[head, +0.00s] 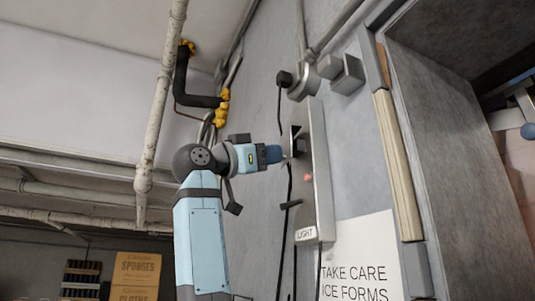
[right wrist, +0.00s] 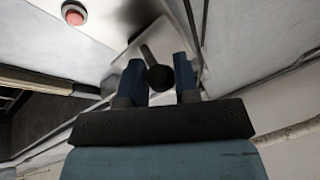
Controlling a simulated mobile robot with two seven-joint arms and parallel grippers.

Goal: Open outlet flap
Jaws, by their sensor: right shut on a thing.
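A tall metal panel (head: 320,170) on the grey wall carries the outlet, a red button (head: 308,177) and a dark lever (head: 291,204). My right gripper (head: 284,156) is at the panel's upper part, above the red button. In the right wrist view my right gripper (right wrist: 159,73) has its two blue fingers on either side of a dark round knob (right wrist: 159,78) on a short stem, and is shut on it. The red button (right wrist: 75,14) shows at top left there. The outlet flap is partly hidden by the fingers; I cannot tell how far it stands open. My left gripper is out of view.
Dark cables hang beside the panel, from a plug (head: 284,79) above. A doorway with a thick frame (head: 399,165) is on the right, with a sign (head: 360,262) beside it. Pipes (head: 160,100) run at the left.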

